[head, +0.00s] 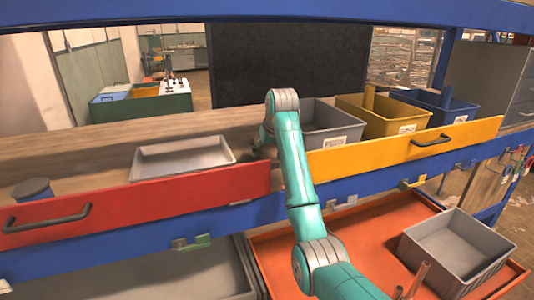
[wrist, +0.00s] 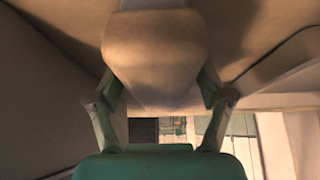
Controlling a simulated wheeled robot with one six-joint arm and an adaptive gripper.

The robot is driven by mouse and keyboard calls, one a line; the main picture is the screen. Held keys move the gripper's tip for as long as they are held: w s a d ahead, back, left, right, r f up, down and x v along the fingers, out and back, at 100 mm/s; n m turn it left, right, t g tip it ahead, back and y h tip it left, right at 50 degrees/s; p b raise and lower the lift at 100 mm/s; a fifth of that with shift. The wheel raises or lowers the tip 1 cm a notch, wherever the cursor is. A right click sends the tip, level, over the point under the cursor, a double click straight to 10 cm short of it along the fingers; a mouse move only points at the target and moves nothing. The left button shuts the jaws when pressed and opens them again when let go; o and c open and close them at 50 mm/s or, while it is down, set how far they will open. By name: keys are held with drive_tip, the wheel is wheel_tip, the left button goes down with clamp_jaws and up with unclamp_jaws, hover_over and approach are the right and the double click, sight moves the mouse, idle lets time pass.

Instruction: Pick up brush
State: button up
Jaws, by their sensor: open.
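I cannot make out a brush for certain in either view. My gripper (wrist: 160,88) shows in the wrist view with its two green fingers spread apart. A large pale beige form (wrist: 155,55) fills the space between and above the fingers; it is too close and dim to name, and I cannot tell whether the fingers touch it. In the head view my gripper (head: 262,138) is partly hidden by my arm, low over the wooden shelf, between the grey tray (head: 185,178) and the grey bin (head: 325,136).
A red drawer front (head: 150,207) and a yellow one (head: 400,150) edge the shelf. A yellow bin (head: 390,128) and a blue bin (head: 432,108) stand right of the grey bin. Below, an orange tray (head: 370,230) holds another grey bin (head: 462,262). A dark round-topped object (head: 32,188) stands far left.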

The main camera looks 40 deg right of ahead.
idle(0.3)
drive_tip(key=c, duration=1.4)
wheel_tip(320, 180, up, 10)
drive_tip(key=shift+r, duration=0.2)
drive_tip(key=shift+c, duration=0.2)
